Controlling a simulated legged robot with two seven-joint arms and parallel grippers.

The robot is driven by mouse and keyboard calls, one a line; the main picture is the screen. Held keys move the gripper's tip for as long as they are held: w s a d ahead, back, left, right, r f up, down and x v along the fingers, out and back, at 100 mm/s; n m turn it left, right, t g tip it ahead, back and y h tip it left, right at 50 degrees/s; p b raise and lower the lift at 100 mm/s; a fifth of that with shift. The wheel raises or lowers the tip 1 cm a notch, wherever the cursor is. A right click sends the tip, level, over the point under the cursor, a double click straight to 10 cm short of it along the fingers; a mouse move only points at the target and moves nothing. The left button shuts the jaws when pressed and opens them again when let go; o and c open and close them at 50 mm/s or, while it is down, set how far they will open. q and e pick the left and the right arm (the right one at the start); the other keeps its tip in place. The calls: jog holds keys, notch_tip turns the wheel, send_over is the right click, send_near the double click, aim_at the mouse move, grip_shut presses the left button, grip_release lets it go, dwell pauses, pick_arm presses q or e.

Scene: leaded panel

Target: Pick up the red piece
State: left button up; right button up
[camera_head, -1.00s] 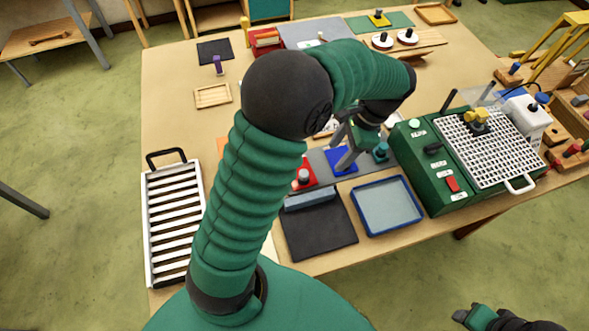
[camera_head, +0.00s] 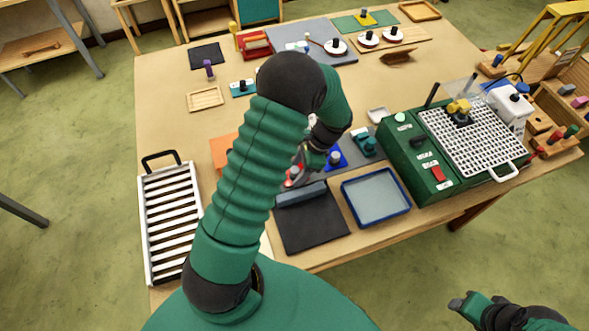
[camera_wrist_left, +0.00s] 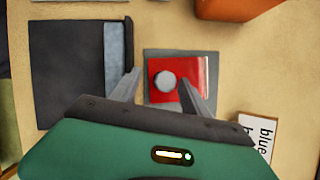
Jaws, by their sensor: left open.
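The red piece (camera_wrist_left: 184,72) is a flat red square with a round grey knob (camera_wrist_left: 165,82). It lies on a grey pad in the left wrist view. My left gripper (camera_wrist_left: 161,78) is open above it, with one finger left of the piece and the other over its right part. In the head view only a bit of the red piece (camera_head: 292,176) shows beside my left gripper (camera_head: 302,158); my arm hides the rest. My right gripper (camera_head: 462,303) is at the lower right, off the table, and its jaws are too small to judge.
A black mat with a grey-blue bar (camera_head: 312,226) lies just in front. A blue-rimmed tray (camera_head: 376,197) is to its right. A blue piece (camera_head: 337,157) and a teal piece (camera_head: 363,143) stand close on the right. A green machine (camera_head: 405,160) stands further right. An orange block (camera_wrist_left: 222,9) is nearby.

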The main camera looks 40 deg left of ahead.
aim_at(293, 168)
pick_arm(q)
jog(key=shift+s+a+f, duration=0.1)
jog(key=shift+f, duration=0.3)
jog(key=shift+a+f, duration=0.2)
jog(key=shift+a, duration=0.3)
jog(key=shift+a+f, duration=0.1)
jog(key=shift+a, duration=0.35)
jog(key=c, duration=0.4)
jog(key=shift+c, duration=1.4)
jog(key=shift+d, duration=0.4)
jog(key=c, duration=0.5)
jog(key=shift+d+r, duration=0.2)
jog(key=shift+d, duration=0.1)
jog(key=shift+a+r, duration=0.15)
jog(key=shift+r, duration=0.05)
jog(key=r, duration=0.3)
jog(key=a+r, duration=0.1)
jog(key=r, duration=0.1)
jog(key=shift+b, duration=0.4)
jog(key=r, duration=0.4)
jog(key=shift+d+r, duration=0.15)
jog(key=shift+d, duration=0.2)
jog(key=shift+d+r, duration=0.15)
jog(key=shift+d, duration=0.05)
pick_arm(e)
jog(key=shift+a+f, duration=0.35)
jog(key=shift+f, duration=0.05)
